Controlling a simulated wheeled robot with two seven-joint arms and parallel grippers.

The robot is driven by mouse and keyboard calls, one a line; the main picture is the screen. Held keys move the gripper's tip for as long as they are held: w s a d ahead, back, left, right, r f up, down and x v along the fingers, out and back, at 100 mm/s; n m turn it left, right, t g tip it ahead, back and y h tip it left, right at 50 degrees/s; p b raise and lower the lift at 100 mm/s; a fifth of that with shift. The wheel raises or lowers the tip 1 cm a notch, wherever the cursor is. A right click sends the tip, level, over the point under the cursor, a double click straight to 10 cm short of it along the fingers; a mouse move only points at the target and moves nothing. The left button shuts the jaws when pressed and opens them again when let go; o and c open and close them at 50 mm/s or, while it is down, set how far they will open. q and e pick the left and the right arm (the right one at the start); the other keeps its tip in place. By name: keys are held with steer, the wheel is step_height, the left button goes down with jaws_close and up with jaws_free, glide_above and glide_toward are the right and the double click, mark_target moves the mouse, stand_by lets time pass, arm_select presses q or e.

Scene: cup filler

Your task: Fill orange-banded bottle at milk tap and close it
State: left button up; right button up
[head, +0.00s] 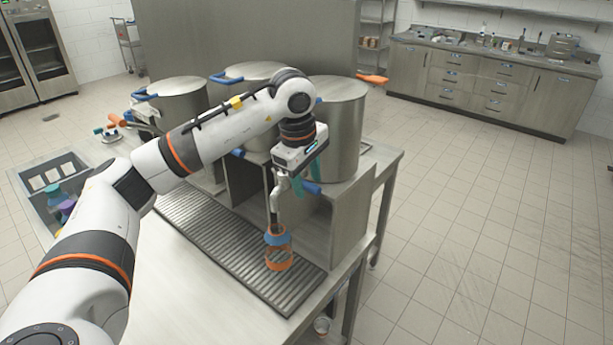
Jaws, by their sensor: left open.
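The orange-banded bottle (278,254) stands upright on the drip grate, below the spout of the rightmost tap (277,197). It has orange bands, a clear-looking middle and a blue ring near its top. How full it is I cannot tell. My left gripper (305,183) is open, pointing down beside this tap, with its teal fingers at the tap's blue lever (313,189). Whether they touch the lever is unclear. The tap belongs to the right steel tank (340,125); no milk label is readable. My right gripper is not in view.
A grey crate (22,181) with blue and purple bottles stands at the left. Small lids or caps (112,128) lie near the table's far left. The drip grate (205,235) is bare left of the bottle. Two more tanks stand behind my arm.

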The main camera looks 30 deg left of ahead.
arm_select(q)
steer(key=shift+c, duration=0.5)
jaws_close()
steer(key=shift+s+a+m+h+b, duration=0.15)
steer(key=shift+s+m+b, duration=0.25)
steer(key=shift+m, duration=0.5)
steer(key=shift+s+a+m+h+b, duration=0.15)
steer(key=shift+s+m, duration=0.4)
steer(key=shift+m, duration=0.35)
steer(key=m, duration=0.1)
steer(key=s+a+m+b, duration=0.1)
steer(key=m, duration=0.1)
steer(key=shift+s+a+h, duration=0.1)
steer(key=shift+s+h, duration=0.2)
